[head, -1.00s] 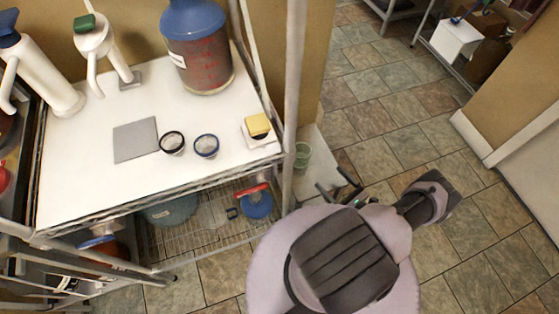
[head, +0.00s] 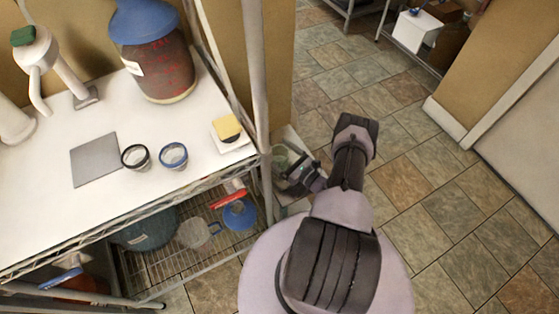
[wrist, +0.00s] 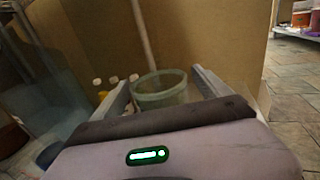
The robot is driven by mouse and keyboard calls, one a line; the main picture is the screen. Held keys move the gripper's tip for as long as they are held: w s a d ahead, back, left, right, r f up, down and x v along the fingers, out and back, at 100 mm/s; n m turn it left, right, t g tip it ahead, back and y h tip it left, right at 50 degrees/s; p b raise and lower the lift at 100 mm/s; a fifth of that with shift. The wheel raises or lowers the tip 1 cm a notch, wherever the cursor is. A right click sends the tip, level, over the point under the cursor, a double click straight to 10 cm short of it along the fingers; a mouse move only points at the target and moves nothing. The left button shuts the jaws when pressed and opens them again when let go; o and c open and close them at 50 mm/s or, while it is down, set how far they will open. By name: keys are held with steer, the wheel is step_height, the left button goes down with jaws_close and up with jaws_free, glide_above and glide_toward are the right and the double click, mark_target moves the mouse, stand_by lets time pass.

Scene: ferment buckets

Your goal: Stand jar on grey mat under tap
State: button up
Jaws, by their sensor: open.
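A greenish, clear, open-topped jar (head: 281,157) stands low on a pale surface beside the shelf post. It also shows in the wrist view (wrist: 160,92), upright between my two fingers. My gripper (head: 292,172) is open around or just short of the jar; I cannot tell whether a finger touches it. The fingers also show in the wrist view (wrist: 166,82). The square grey mat (head: 95,160) lies bare on the white tabletop. A white curved spout with a green top (head: 34,55), which looks like the tap, stands behind it at the left.
A black-rimmed round item (head: 135,157) and a blue-rimmed one (head: 173,155) sit right of the mat. A blue-lidded vessel of red liquid (head: 160,65) stands behind. A yellow sponge (head: 227,128) is near the table edge. The upright post (head: 256,80) is close to the jar.

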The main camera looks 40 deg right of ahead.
steer(key=shift+r, duration=0.1)
steer(key=c, duration=1.8)
